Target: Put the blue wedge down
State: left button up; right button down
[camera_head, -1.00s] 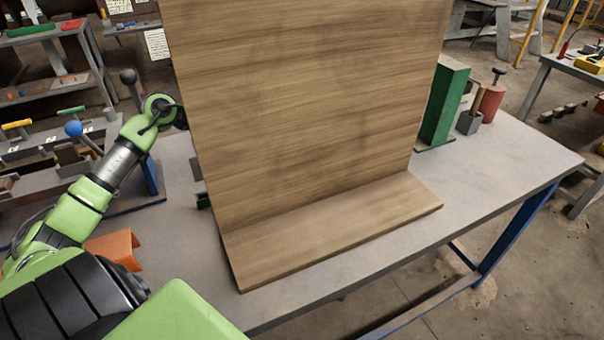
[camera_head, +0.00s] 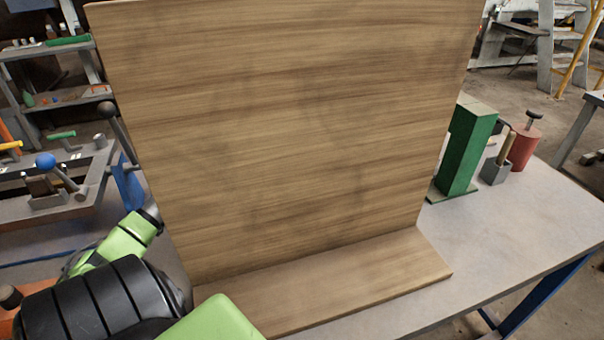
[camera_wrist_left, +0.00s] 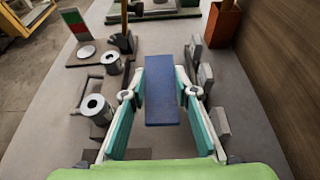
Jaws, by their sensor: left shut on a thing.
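The blue wedge (camera_wrist_left: 163,95) shows in the left wrist view as a long blue block with its top face towards the camera. My left gripper (camera_wrist_left: 161,93) is shut on it, with one teal finger on each side. I cannot tell whether the wedge touches the table below. In the head view my left arm comes in from the left, and its gripper and the wedge are hidden behind the upright wooden board. My right gripper is in neither view.
A wooden board (camera_head: 290,130) with a foot stands on the table (camera_head: 510,225) and also lines the right of the wrist view (camera_wrist_left: 279,75). Grey cylinders (camera_wrist_left: 97,108) stand left of the wedge. Grey blocks (camera_wrist_left: 206,76) stand right of it. An orange-brown container (camera_wrist_left: 222,24) is farther off.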

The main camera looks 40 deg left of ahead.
pick_arm(q)
jog(key=shift+f, duration=0.85)
notch_tip(320, 180, down, 3)
jog(key=shift+w+r, duration=0.1)
jog(key=shift+r, duration=0.1)
jog(key=shift+f, duration=0.5)
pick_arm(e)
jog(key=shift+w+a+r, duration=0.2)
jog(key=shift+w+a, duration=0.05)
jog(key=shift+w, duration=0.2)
pick_arm(q)
jog(key=shift+f, duration=0.1)
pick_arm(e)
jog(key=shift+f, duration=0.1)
pick_arm(q)
jog(key=shift+f, duration=0.15)
jog(key=o, duration=1.1)
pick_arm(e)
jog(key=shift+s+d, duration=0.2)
